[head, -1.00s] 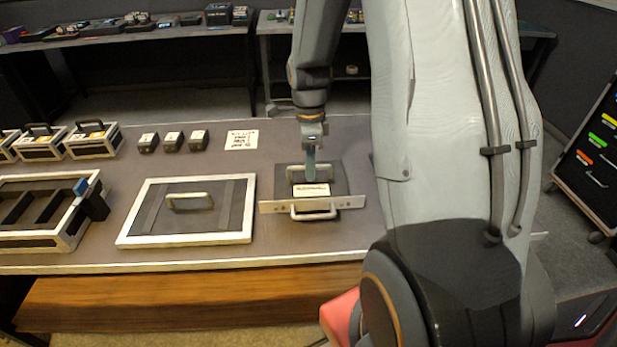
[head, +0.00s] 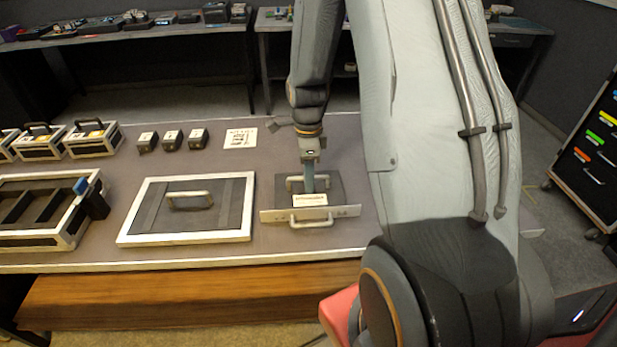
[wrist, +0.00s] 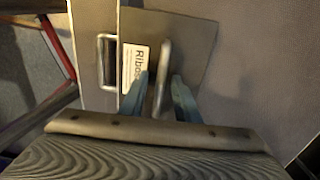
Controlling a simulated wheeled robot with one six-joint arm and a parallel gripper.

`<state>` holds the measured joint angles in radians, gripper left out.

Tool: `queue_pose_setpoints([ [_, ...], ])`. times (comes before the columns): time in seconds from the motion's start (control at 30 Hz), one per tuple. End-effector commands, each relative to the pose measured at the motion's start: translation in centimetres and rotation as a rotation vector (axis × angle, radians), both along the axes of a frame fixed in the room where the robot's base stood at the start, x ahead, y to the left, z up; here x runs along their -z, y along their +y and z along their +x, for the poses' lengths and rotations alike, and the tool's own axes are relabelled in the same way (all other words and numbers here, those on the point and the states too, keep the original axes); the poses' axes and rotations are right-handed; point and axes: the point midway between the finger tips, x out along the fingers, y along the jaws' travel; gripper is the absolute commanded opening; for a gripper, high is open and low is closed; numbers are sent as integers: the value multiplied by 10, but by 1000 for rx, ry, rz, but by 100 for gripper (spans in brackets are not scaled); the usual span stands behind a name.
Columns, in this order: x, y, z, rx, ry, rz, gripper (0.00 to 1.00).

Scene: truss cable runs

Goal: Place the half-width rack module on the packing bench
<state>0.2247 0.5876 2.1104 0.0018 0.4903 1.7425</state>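The half-width rack module (head: 336,188) has a dark top, a white label, a silver front panel with a handle, and a second handle on top. It appears to rest flat on the grey bench (head: 262,160), near its front edge. It also shows in the wrist view (wrist: 196,40), label readable in part. My gripper (head: 309,188) is directly above it, pointing down. In the wrist view the blue-grey fingers (wrist: 161,80) stand on either side of the top handle (wrist: 164,58), with gaps visible beside it, so they look open. The far side of the module is partly hidden by my gripper.
A silver-framed dark lid (head: 225,220) lies just left of the module. An open divided case (head: 70,238) is at the far left. Three small black blocks (head: 172,141) and a white printed sheet (head: 239,138) lie behind. A drawer cabinet (head: 590,150) stands right.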

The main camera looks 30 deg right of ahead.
Motion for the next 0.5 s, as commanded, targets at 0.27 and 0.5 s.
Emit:
queue_pose_setpoints([
  [0.27, -3, 0, 0, 0, -1, 0, 29],
  [0.5, -30, -1, 3, 0, -5, -1, 29],
])
